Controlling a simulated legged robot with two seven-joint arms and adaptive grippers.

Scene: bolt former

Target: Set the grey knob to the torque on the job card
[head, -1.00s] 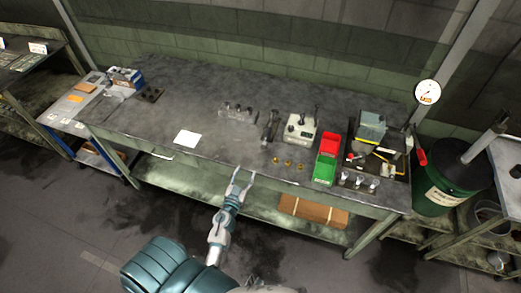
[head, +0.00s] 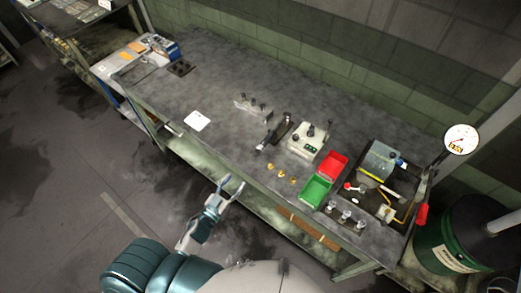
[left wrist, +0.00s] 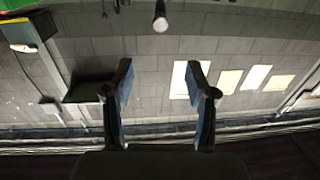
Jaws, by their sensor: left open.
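A pale grey control box (head: 309,140) with dark knobs on top stands on the bench; which part is the grey knob is too small to tell. A white card (head: 197,121), perhaps the job card, lies flat on the bench to its left; no writing on it is readable. My left gripper (head: 232,184) is open and empty, in front of the bench's front edge and apart from the box and card. Its two spread fingers also show in the left wrist view (left wrist: 160,78), with nothing between them. My right gripper is not in view.
A dark clamp-like tool (head: 274,135) and a small rack (head: 253,107) stand left of the box. Brass pieces (head: 281,173), a red bin (head: 332,163), a green bin (head: 316,190) and a round dial (head: 461,139) are near. The bench's left middle is mostly clear.

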